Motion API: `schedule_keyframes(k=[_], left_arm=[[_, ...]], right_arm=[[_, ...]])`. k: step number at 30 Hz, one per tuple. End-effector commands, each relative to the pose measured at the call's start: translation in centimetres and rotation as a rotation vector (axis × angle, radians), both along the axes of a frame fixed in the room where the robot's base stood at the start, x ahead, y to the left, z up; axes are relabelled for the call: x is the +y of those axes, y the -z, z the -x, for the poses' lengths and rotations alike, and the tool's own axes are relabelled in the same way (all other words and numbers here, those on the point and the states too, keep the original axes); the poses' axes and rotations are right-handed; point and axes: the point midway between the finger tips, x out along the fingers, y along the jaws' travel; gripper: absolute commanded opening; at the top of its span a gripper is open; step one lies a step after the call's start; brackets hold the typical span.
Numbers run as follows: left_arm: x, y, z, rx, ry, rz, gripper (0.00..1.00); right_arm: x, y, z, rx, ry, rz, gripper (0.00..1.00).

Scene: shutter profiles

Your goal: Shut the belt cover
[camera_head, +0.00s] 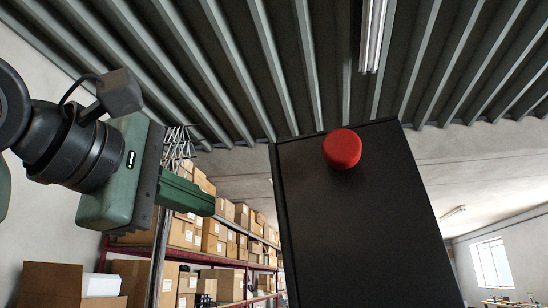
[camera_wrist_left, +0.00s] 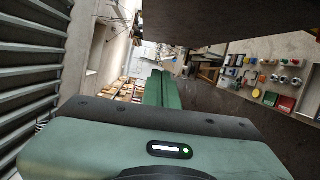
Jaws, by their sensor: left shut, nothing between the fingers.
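A large dark panel (camera_head: 355,225) stands tilted at the centre right of the head view, with a round red knob (camera_head: 342,149) near its top edge. It may be the belt cover; I cannot tell for sure. My left gripper (camera_head: 211,204) is green, shut and empty, pointing right, with a gap in the picture between its tips and the panel's left edge. In the left wrist view its closed fingers (camera_wrist_left: 157,88) point away from the camera, below a dark surface (camera_wrist_left: 210,18) that may be the same panel. My right gripper is in neither view.
Shelves with cardboard boxes (camera_head: 215,230) stand behind my left gripper. A ribbed ceiling (camera_head: 230,60) with a lamp (camera_head: 373,35) is overhead. A window (camera_head: 492,263) is at the far right. Several small coloured items (camera_wrist_left: 285,80) show at right in the wrist view.

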Motion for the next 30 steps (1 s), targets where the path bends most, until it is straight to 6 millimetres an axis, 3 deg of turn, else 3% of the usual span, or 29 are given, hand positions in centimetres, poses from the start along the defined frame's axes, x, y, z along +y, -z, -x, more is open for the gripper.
schedule_keyframes(k=[1,3,6,8,14,25,30], left_arm=[[0.0,-1.8,3.1,-0.029,-0.006,0.010,0.00],[0.0,-2.7,6.0,-0.045,-0.013,0.024,0.00],[0.1,-3.3,8.2,-0.057,-0.023,0.039,0.00],[0.0,-3.4,8.7,-0.059,-0.024,0.042,0.00],[-0.9,-3.8,6.6,-0.056,-0.026,0.045,0.00],[-4.3,-4.2,-0.4,-0.056,-0.025,0.044,0.00],[-6.7,-4.5,0.5,-0.061,-0.023,0.043,0.00]], right_arm=[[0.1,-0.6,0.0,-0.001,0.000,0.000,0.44],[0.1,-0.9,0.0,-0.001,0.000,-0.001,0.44],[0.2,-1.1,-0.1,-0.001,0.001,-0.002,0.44],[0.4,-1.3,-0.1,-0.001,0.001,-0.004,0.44],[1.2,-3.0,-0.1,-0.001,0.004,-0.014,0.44],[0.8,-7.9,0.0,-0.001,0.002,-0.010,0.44],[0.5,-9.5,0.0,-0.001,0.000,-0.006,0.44]])
